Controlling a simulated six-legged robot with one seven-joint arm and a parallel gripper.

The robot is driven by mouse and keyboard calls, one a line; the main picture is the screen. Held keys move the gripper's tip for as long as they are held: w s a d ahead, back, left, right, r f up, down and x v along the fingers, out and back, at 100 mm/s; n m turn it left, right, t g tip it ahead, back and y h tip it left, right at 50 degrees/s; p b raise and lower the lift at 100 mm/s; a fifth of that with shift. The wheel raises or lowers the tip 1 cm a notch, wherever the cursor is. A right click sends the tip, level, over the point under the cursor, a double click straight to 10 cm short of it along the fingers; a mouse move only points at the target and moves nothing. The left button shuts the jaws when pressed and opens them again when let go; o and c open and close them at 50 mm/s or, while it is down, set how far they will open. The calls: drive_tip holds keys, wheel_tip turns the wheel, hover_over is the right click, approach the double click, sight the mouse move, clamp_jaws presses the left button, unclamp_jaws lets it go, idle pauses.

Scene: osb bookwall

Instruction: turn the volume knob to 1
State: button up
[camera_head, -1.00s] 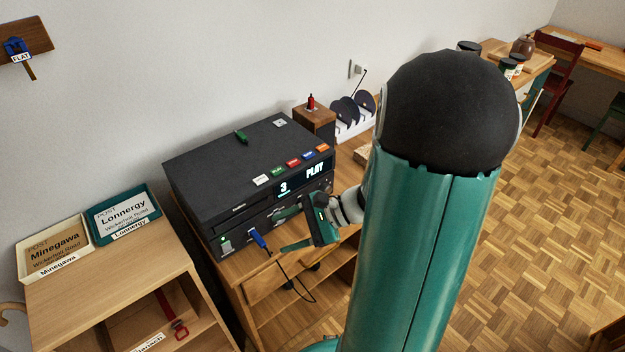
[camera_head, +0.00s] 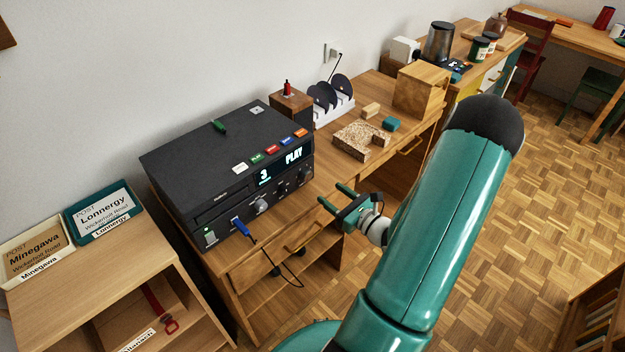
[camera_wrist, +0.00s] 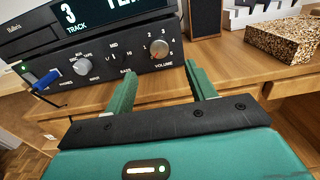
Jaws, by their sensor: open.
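The volume knob (camera_wrist: 160,48) is a round grey-brown knob at the right of the black stereo's front, ringed by small numbers above the word VOLUME. Its pointer is too small to read. The black stereo (camera_head: 208,163) stands on a wooden cabinet; its lit display (camera_head: 278,172) reads 3 and PLAY. My gripper (camera_head: 330,195) is open and empty, in front of the stereo's right end. In the wrist view its two green fingers (camera_wrist: 162,76) point toward the front panel, with the knob beyond and between them. A gap separates them from the knob.
A blue plug (camera_head: 241,227) with a black cable sticks out of the stereo's lower left front. A speckled block (camera_head: 355,142), small blocks and a wooden box (camera_head: 420,90) stand to the right. Letter trays (camera_head: 103,212) lie on the left shelf. Parquet floor is free at right.

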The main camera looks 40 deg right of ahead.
sight(309, 177)
drive_tip(key=w, duration=0.9)
drive_tip(key=shift+a, duration=0.2)
drive_tip(key=c, duration=1)
